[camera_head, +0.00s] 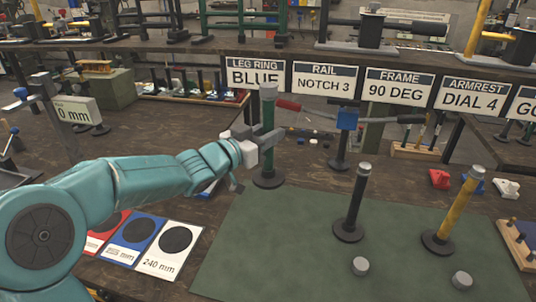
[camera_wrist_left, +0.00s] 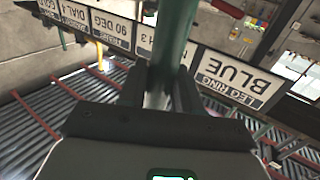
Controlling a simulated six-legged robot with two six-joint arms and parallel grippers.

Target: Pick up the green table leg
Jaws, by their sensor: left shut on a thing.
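The green table leg (camera_head: 268,105) stands upright in the head view, with a grey cap on top and a round dark green base (camera_head: 268,181) at the far edge of the green mat. My left gripper (camera_head: 266,141) is shut on its shaft at about mid-height. In the left wrist view the green shaft (camera_wrist_left: 174,40) runs between the two dark fingers of my left gripper (camera_wrist_left: 160,95). I cannot tell whether the base touches the bench. A black leg (camera_head: 356,200) and a yellow leg (camera_head: 458,213) stand upright on the mat, to the right.
The green mat (camera_head: 270,255) has clear room in front. Size cards (camera_head: 170,250) lie to its left. A press with a blue block (camera_head: 347,119) and a red-handled lever (camera_head: 288,105) is close behind the green leg. Label signs (camera_head: 323,84) line the shelf edge. Two grey caps (camera_head: 360,266) lie on the mat.

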